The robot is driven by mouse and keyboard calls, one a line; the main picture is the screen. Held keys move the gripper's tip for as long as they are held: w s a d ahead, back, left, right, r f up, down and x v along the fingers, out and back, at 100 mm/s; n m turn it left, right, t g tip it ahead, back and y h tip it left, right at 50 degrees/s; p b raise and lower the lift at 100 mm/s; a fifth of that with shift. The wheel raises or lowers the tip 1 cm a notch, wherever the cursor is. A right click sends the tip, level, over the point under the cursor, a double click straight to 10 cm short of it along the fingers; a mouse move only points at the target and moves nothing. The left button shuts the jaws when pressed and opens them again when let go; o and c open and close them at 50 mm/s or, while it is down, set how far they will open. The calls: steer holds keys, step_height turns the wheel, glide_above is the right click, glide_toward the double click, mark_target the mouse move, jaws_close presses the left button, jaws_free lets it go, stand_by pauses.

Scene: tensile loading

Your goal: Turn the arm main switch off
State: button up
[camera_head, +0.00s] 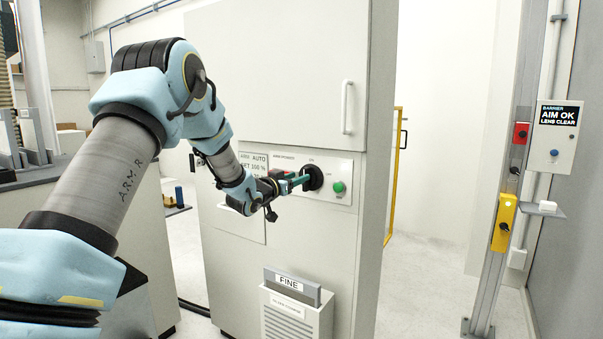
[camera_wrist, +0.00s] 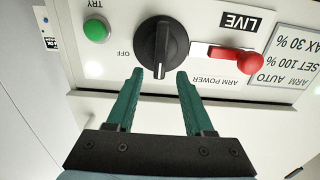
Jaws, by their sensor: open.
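A black round rotary switch (camera_wrist: 162,46) with a raised grip bar sits on the white panel. It appears upside down in the wrist view, its bar roughly vertical and the OFF label to its left. In the head view the switch (camera_head: 314,177) is partly behind my fingers. My gripper (camera_wrist: 160,73) is open, with one teal fingertip on either side of the bar's lower end. I cannot tell whether the fingertips touch the switch. My gripper also shows in the head view (camera_head: 302,181), reaching to the panel from the left.
Beside the switch are a green TRY button (camera_wrist: 96,30), a red knob (camera_wrist: 235,57) by the ARM POWER label, and a LIVE plate (camera_wrist: 247,19). A cabinet door handle (camera_head: 346,107) is above. A box labelled FINE (camera_head: 292,284) is below. A post (camera_head: 500,200) stands at right.

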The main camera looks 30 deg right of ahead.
steer(key=shift+p+x, duration=0.3)
steer(key=shift+x, duration=1.35)
jaws_close()
